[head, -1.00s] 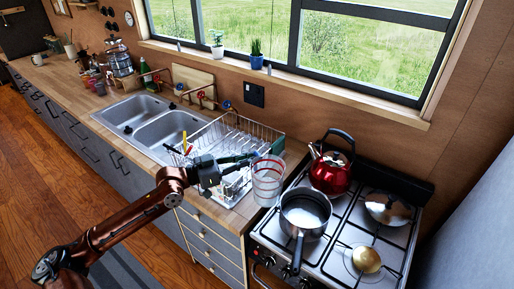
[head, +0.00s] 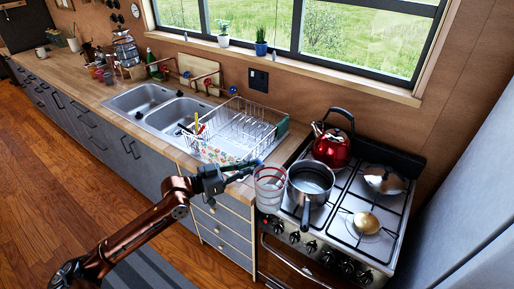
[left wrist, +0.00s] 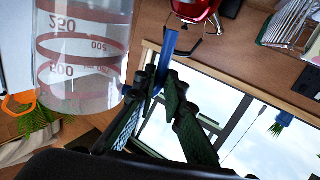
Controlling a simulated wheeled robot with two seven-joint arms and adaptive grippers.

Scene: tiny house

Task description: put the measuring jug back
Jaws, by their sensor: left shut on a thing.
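The measuring jug (head: 269,190) is clear with red bands. It appears in front of the left front corner of the stove, beside the counter's end. My left gripper (head: 240,172) is at its left, shut on a blue part that looks like the jug's handle. In the left wrist view, the jug (left wrist: 85,60) shows large beside the fingers (left wrist: 158,88), with its printed numbers upside down, and the blue strip lies between the fingertips. Whether its base touches anything cannot be told. My right gripper is not in view.
A wire dish rack (head: 262,122) stands on the counter behind the gripper, left of the stove. A grey pot (head: 311,180), a red kettle (head: 331,148) and a round brass item (head: 367,222) sit on the stove. A double sink (head: 178,115) is further left.

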